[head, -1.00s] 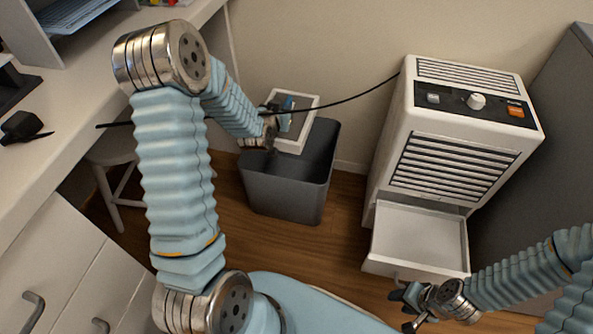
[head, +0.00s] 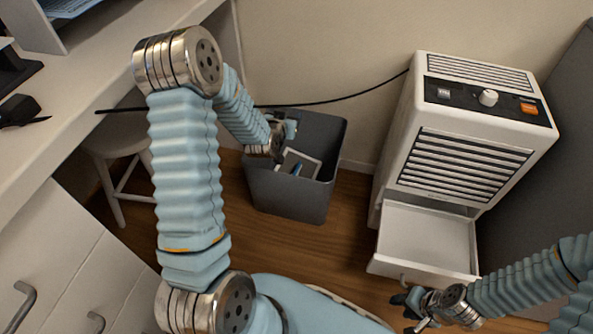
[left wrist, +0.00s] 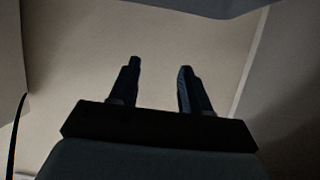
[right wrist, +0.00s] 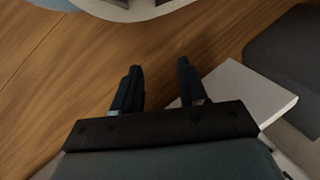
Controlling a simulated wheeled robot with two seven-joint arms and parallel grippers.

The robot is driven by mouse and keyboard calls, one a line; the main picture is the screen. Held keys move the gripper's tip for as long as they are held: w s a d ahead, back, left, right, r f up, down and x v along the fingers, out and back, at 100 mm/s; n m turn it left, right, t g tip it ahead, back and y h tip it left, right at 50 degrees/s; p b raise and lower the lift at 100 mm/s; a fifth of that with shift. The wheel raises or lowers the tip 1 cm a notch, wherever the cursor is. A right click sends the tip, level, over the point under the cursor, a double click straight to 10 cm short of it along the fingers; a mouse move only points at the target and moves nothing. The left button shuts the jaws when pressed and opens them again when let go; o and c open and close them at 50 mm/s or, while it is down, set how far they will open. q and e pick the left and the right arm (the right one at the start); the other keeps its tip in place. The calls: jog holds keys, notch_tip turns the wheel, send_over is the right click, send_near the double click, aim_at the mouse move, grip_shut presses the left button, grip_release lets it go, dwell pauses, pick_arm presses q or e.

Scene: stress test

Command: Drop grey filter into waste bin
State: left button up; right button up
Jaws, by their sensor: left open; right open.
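The grey filter (head: 301,160), a flat panel with a pale frame, lies tilted inside the dark grey waste bin (head: 285,195), below its rim. My left gripper (head: 288,130) is over the bin's opening, open and apart from the filter. In the left wrist view its two fingers (left wrist: 160,68) are spread with nothing between them. My right gripper (head: 410,312) is low in front of the open drawer, open and empty. The right wrist view shows its spread fingers (right wrist: 158,68) above the floor and beside a pale drawer corner (right wrist: 245,95).
A white air unit (head: 460,140) with a pulled-out, empty drawer (head: 425,240) stands right of the bin. A black cable (head: 345,98) runs along the wall. A white stool (head: 120,160) and a counter (head: 95,90) are at left. Wooden floor shows between bin and unit.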

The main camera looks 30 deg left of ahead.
pick_arm(q)
jog(key=shift+s, duration=0.1)
jog(key=p+v, duration=1.1)
jog(key=v, duration=0.2)
jog(key=shift+s+d+r, duration=0.15)
jog(key=shift+s+r, duration=0.05)
jog(key=shift+r, duration=0.05)
